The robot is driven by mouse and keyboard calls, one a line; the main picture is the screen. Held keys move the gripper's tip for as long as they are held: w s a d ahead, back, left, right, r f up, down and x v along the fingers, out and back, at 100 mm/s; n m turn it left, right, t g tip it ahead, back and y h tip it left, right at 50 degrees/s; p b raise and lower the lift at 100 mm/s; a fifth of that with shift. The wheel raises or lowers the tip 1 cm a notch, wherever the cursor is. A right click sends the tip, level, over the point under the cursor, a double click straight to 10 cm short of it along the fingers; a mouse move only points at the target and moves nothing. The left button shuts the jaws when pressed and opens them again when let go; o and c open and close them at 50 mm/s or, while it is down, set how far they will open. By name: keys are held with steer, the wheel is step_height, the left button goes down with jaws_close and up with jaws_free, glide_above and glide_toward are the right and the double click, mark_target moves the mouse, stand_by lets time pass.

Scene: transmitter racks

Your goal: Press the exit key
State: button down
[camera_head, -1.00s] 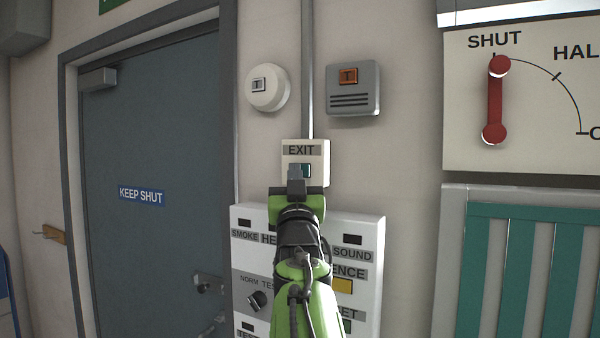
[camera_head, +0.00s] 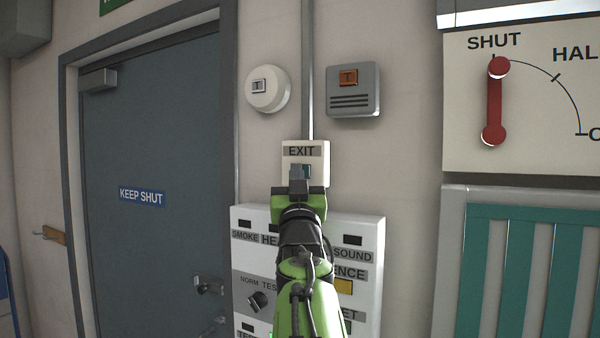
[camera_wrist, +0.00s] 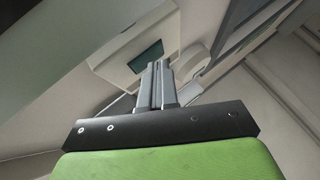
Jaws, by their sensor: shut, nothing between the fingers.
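The exit unit (camera_head: 290,153) is a small cream box on the wall labelled EXIT, with a dark teal key (camera_head: 308,171) below the label. My gripper (camera_head: 298,170) is shut and empty, its grey fingers in front of the key and covering its left part in the head view. In the wrist view the exit unit (camera_wrist: 121,69) is tilted, and its teal key (camera_wrist: 146,56) shows just beyond and left of the shut fingertips (camera_wrist: 157,64). I cannot tell whether the fingertips touch the key.
A white alarm panel (camera_head: 366,229) with labelled buttons and a knob is below the exit unit, partly hidden by my arm. A round call unit (camera_head: 266,99) and a grey box (camera_head: 366,85) are above. A grey door (camera_head: 150,130) is left; a red lever (camera_head: 494,105) is right.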

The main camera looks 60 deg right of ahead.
steer(key=shift+a+f, duration=0.1)
steer(key=shift+s+a+b, duration=0.1)
steer(key=shift+a+b, duration=0.55)
steer(key=shift+b, duration=0.05)
steer(key=a+b, duration=0.2)
steer(key=a, duration=0.1)
steer(key=a+b, duration=0.1)
steer(key=a, duration=0.1)
steer(key=shift+s, duration=0.25)
steer(key=shift+d, duration=0.1)
stand_by(0.5)
